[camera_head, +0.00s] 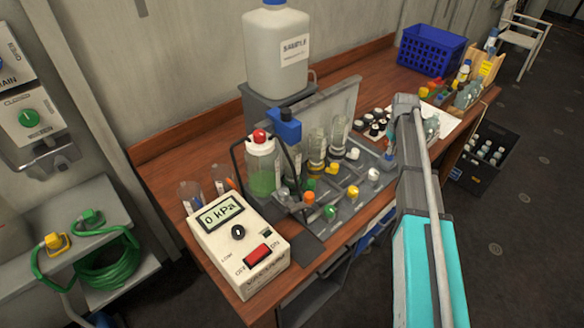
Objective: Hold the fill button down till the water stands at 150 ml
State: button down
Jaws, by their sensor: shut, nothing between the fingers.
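A large translucent jug (275,55) with a blue cap and a printed label stands on a grey stand at the back of the wooden bench. I cannot pick out the fill button, and no 150 ml mark or water level is readable. My arm (412,180) reaches up from the lower right over the bench's right part. Its dark grey end covers what lies behind it. My gripper's fingers cannot be made out; they seem hidden behind my arm.
A pump box (238,245) reading 0 kPa, with a red switch, sits at the bench's front left. Beside it are a green-liquid bottle (262,168) and a rack of coloured knobs (345,200). A blue basket (431,50) stands at the back right; a black crate (483,158) is on the floor.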

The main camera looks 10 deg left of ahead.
jog(key=shift+f+b, duration=0.3)
jog(key=shift+f, duration=0.15)
dwell(0.6)
jog(key=shift+r, duration=0.1)
dwell(2.9)
jog(key=shift+r+p, duration=0.55)
jog(key=shift+p, duration=0.05)
jog(key=shift+r, duration=0.1)
notch_tip(320, 180, up, 6)
jog(key=p, duration=0.6)
jog(key=shift+f, duration=0.2)
dwell(0.5)
jog(key=shift+f+b, duration=0.7)
jog(key=shift+b, duration=0.05)
